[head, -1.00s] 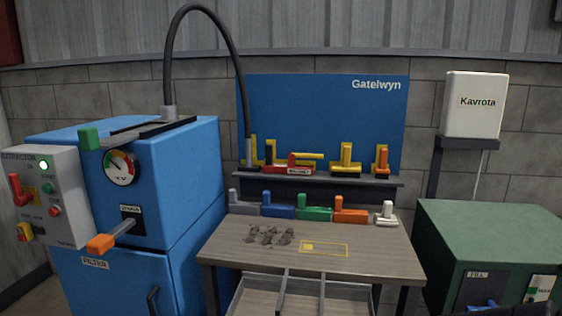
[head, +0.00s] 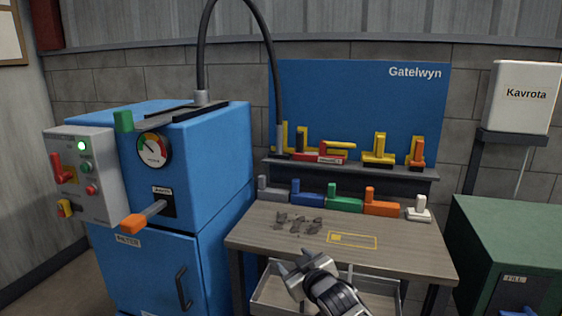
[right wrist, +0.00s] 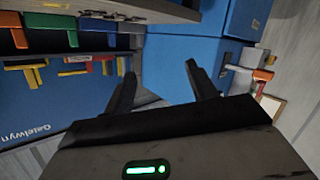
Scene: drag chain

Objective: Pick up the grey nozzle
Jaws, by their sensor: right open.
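The grey nozzle (head: 271,190) is an L-shaped piece at the left end of a row of coloured nozzles along the back of the workbench (head: 385,262). It stands beside the blue nozzle (head: 307,194), close to the blue machine. My right gripper (head: 296,262) is open and empty, over the bench's front edge and drawer, in front of the grey nozzle and well apart from it. In the right wrist view the scene is upside down, and the open fingers (right wrist: 160,85) have nothing between them. My left gripper is not in view.
Green (head: 345,200), orange (head: 381,203) and white (head: 418,209) nozzles continue the row. Grey debris (head: 298,223) and a yellow outline (head: 352,240) lie on the bench. The blue machine (head: 215,165), with an orange-tipped handle (head: 140,220), stands left. A dark hose (head: 272,75) arches down to the shelf.

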